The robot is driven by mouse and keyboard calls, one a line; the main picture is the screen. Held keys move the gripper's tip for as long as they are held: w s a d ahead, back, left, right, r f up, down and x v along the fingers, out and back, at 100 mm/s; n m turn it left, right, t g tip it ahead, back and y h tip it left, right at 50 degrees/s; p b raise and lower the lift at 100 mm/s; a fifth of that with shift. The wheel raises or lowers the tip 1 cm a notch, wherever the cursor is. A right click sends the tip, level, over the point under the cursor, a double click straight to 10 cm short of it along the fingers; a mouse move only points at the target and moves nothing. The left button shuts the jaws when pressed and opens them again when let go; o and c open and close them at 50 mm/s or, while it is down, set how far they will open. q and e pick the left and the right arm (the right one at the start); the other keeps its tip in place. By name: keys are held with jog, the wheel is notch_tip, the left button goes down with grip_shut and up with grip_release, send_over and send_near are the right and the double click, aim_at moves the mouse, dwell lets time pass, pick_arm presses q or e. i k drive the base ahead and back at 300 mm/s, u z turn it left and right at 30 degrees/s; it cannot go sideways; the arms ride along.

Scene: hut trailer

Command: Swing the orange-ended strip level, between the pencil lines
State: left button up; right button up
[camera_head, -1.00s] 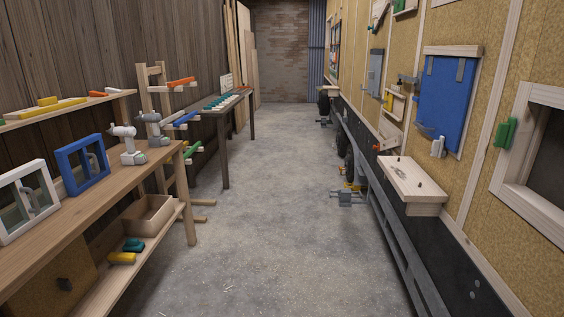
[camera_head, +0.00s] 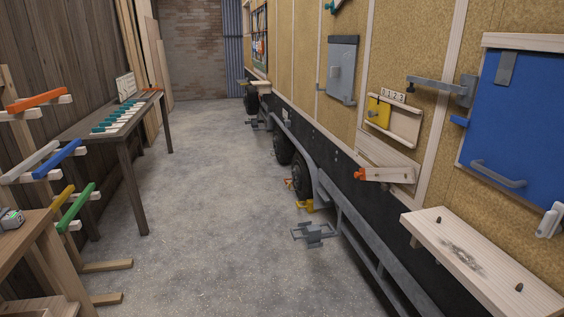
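The strip (camera_head: 392,175) is a short pale wooden piece low on the trailer wall, right of the middle of the head view. Its orange end (camera_head: 360,174) is the left, far one, by the dark lower skirt. The strip does not run parallel to the wall's lower edge, so it looks tilted with the orange end low. A pale slanting board (camera_head: 384,154) is just above it. The pencil lines are too small to make out. Neither of my grippers is in view.
A wooden shelf (camera_head: 470,262) juts out at the front right. A grey bracket arm (camera_head: 440,85) and blue panel (camera_head: 520,110) are on the wall. A grey step (camera_head: 313,233) stands on the floor. A rack (camera_head: 40,165) and table (camera_head: 120,125) line the left; the middle floor is clear.

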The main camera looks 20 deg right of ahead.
aim_at(396, 175)
jog(key=z, duration=0.3)
jog(key=i, duration=1.25)
jog(key=z, duration=1.4)
jog(key=i, duration=1.1)
jog(key=z, duration=1)
jog(key=i, duration=0.3)
jog(key=z, duration=0.1)
